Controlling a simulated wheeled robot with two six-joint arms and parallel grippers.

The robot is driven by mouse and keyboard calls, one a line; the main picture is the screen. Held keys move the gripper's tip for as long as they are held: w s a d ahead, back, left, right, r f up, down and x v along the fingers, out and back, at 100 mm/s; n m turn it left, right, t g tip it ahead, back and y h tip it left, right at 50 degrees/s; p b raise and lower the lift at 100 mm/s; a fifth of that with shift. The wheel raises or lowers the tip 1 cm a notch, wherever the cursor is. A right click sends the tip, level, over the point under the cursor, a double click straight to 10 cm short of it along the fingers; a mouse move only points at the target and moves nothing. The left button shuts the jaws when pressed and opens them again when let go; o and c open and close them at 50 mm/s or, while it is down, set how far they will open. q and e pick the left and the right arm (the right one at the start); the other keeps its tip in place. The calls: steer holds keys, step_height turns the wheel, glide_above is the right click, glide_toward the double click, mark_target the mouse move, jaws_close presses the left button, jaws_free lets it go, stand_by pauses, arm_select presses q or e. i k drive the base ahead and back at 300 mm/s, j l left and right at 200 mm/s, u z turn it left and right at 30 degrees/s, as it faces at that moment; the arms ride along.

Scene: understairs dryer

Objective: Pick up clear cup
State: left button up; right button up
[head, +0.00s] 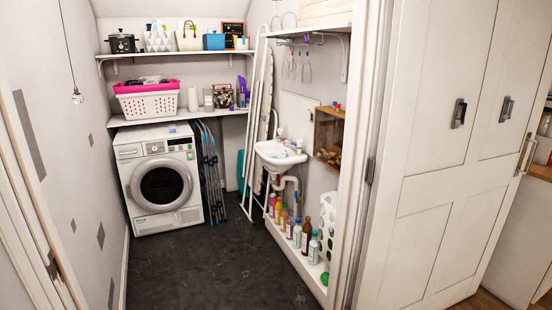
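I cannot pick out the clear cup for certain. A small clear-looking container (208,99) stands upright on the middle shelf above the dryer, between a white roll and a jar with dark contents. It is too small to tell whether it is a cup or a jar. Neither of my grippers is in view.
A white front-loading machine (161,180) stands at the back left under the shelf (158,130). A laundry basket (149,102) sits above it. A small sink (279,155), several bottles (297,234) and an open door (440,140) line the right. The dark floor (205,265) is clear.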

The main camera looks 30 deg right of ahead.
mark_target(172, 129)
steer(key=i+z, duration=0.25)
steer(key=i, duration=1.8)
steer(key=i+u, duration=0.1)
steer(key=i, duration=0.65)
steer(key=i+l, duration=0.15)
steer(key=i, duration=0.6)
steer(key=i+u, duration=0.1)
steer(key=i, duration=0.6)
